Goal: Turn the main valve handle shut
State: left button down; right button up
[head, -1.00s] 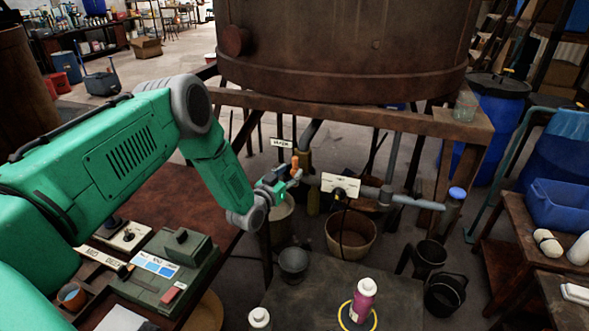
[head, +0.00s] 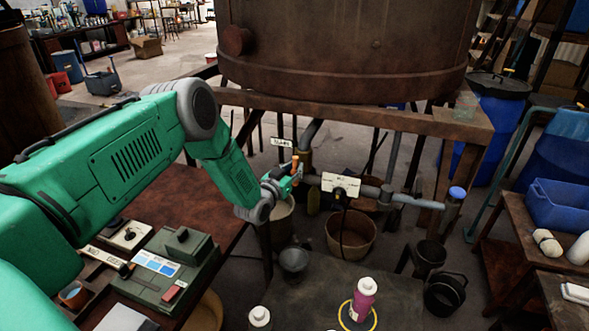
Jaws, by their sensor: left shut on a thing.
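The main valve handle (head: 295,163) is a small orange lever, standing roughly upright on the grey pipework below the big rusty vat (head: 345,50). A small white label (head: 281,142) hangs just above and left of it. My left gripper (head: 291,176) reaches in from the left and is shut on the handle, with the orange top showing above the fingers. The fingers hide the handle's lower part and the valve body behind. My right gripper is out of view.
A grey pipe (head: 415,202) with a white tag (head: 341,184) runs right from the valve. A wooden beam (head: 350,118) crosses above. A bucket (head: 351,232) stands below. A pink bottle (head: 363,299) stands on the dark table in front.

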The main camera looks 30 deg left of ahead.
pick_arm(q)
jog(key=shift+s+d+f, duration=0.15)
jog(key=shift+d+f, duration=0.1)
jog(key=shift+f, duration=0.1)
jog(key=shift+f+m, duration=0.1)
jog(key=shift+m, duration=0.4)
jog(key=shift+d+f+m+g, duration=0.1)
jog(key=shift+m+g, duration=0.3)
jog(key=shift+m, duration=0.5)
jog(key=c, duration=1.4)
grip_release()
jog(key=shift+c, duration=0.2)
jog(key=shift+s+r, duration=0.25)
jog(key=shift+r, duration=0.05)
jog(key=s, duration=1.1)
jog(key=shift+d, duration=0.25)
